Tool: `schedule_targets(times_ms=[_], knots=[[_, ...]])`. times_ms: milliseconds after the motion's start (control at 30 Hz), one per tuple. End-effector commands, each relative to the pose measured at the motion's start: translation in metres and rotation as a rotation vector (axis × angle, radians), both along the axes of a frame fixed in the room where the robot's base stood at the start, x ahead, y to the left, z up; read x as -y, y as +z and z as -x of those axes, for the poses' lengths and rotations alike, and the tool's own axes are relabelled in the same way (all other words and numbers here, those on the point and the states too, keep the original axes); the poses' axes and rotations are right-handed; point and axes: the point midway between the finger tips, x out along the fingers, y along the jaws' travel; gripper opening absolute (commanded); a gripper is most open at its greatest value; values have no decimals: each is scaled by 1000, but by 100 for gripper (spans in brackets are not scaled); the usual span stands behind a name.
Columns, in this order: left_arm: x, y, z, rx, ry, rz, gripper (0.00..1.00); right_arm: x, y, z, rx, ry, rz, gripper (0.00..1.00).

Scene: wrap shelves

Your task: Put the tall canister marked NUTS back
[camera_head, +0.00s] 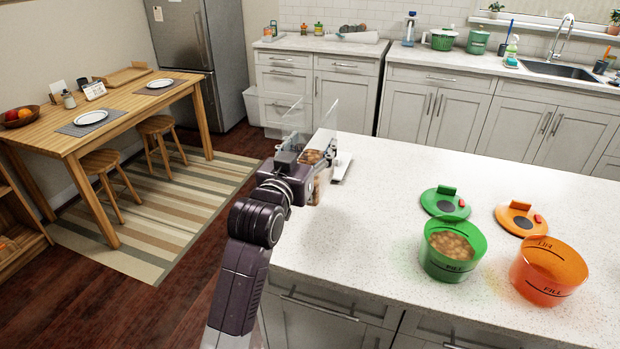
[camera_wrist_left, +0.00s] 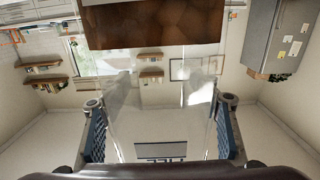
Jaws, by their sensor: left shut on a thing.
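A tall clear canister (camera_head: 322,128) with brown nuts in its lower part is held at the left edge of the white island counter. My left gripper (camera_head: 306,160) is shut on it and hides part of it. In the left wrist view the clear canister (camera_wrist_left: 160,90) stands between the two fingers of my left gripper (camera_wrist_left: 160,105), with brown nuts at the top of the picture. A dark label shows low on it, too cut off to read surely. My right gripper is not in view.
A green tub (camera_head: 453,262) with nuts and an orange tub (camera_head: 545,283), seemingly empty, stand on the counter (camera_head: 390,240). A green lid (camera_head: 445,203) and an orange lid (camera_head: 520,219) lie behind them. The counter's middle is clear.

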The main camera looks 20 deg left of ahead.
Motion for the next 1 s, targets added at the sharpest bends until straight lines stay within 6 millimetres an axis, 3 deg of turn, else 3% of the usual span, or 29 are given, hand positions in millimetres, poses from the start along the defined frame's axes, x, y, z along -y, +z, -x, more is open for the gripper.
schedule_targets(times_ms=[200,367,600,1000], knots=[[0,-34,0,7,0,1,0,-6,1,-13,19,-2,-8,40],[0,-45,0,8,0,0,0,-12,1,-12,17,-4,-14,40],[0,-78,0,7,1,-1,0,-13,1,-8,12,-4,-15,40],[0,-85,0,9,1,-1,0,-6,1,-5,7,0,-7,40]])
